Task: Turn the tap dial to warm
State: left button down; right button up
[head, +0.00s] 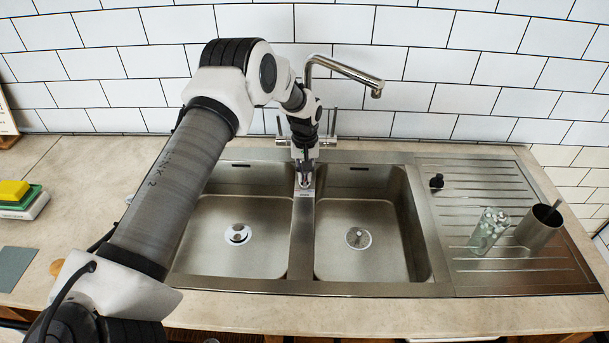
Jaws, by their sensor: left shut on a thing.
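The metal tap (345,69) stands behind the double sink, its spout pointing right. Two upright handles show at its base, a left one (278,124) and a right one (334,122). My left arm reaches across the counter to the tap's base. My left gripper (304,178) points down in front of the tap, above the divider between the basins. It is shut on the tap dial, which the fingers and wrist mostly hide, so its setting cannot be read. My right gripper is not in view.
The sink (303,247) has two empty basins. A glass (488,231) and a metal cup (539,228) stand on the ribbed drainboard at right, with a small black item (436,181). A yellow sponge (13,190) lies at far left. White tiles close off the back.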

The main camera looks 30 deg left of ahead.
aim_at(305, 175)
pick_arm(q)
jog(key=shift+m, duration=0.4)
jog(key=c, duration=1.2)
grip_release()
jog(key=shift+c, duration=0.2)
notch_tip(305, 175, up, 12)
